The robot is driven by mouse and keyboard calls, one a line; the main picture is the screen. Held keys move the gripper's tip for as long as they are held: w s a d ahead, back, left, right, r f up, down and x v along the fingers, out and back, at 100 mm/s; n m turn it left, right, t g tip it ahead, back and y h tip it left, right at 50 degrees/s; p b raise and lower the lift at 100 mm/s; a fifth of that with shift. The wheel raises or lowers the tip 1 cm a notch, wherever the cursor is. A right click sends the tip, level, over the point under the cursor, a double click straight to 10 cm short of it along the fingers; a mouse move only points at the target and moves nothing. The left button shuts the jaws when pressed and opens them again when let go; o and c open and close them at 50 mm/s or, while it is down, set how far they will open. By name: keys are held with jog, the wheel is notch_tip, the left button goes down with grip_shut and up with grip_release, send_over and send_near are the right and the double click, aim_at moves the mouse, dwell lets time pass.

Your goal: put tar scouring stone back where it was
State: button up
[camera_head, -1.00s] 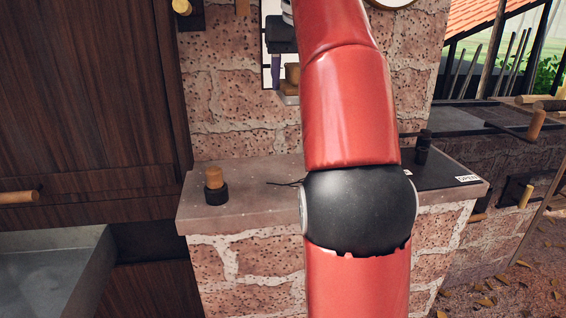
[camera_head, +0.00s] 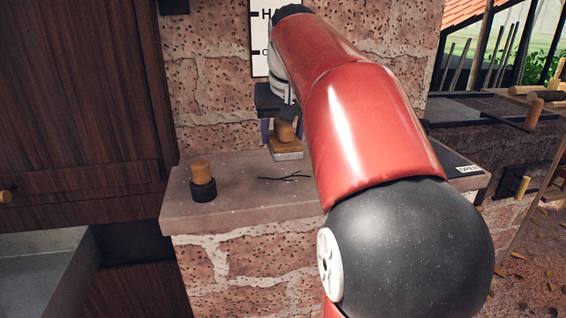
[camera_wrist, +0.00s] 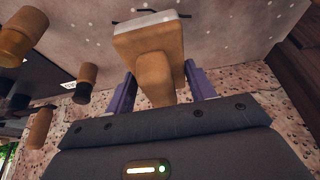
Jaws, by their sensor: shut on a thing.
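The tar scouring stone, a wooden grip on a blocky wooden body with a pale grey base, is in my gripper, near the back of the stone ledge (camera_head: 240,208). In the head view the stone (camera_head: 286,148) is upright, its base close to the ledge top; I cannot tell if it touches. My gripper (camera_head: 284,130) has purple fingers either side of the grip. In the wrist view the stone (camera_wrist: 150,48) sits between the fingers of my gripper (camera_wrist: 160,88). My red arm hides the right part of the ledge.
A wooden-topped black cylinder (camera_head: 203,183) stands on the ledge's left. A thin dark twig (camera_head: 285,178) lies in front of the stone. A brick wall (camera_head: 215,100) rises behind, with a white sign (camera_head: 260,40).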

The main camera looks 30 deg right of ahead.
aim_at(287, 127)
jog(key=shift+f+b, duration=0.45)
jog(key=shift+f, duration=2.3)
jog(key=shift+f, duration=0.15)
jog(key=o, duration=1)
jog(key=p+v, duration=0.2)
jog(key=v, duration=1)
jog(key=s+a+f+n, duration=0.1)
jog(key=s+a+f, duration=0.3)
jog(key=f, duration=0.4)
jog(key=s+a+f+n+t, duration=0.1)
jog(key=s+a+f, duration=0.3)
jog(key=s+f, duration=0.2)
jog(key=s+a+f+n+y, duration=0.1)
jog(key=s+a+f, duration=0.3)
jog(key=f, duration=0.6)
jog(key=shift+s+a+f, duration=0.15)
jog(key=shift+s, duration=0.4)
jog(key=shift+s+a+f, duration=0.1)
jog(key=shift+s+a, duration=0.1)
jog(key=shift+s, duration=0.3)
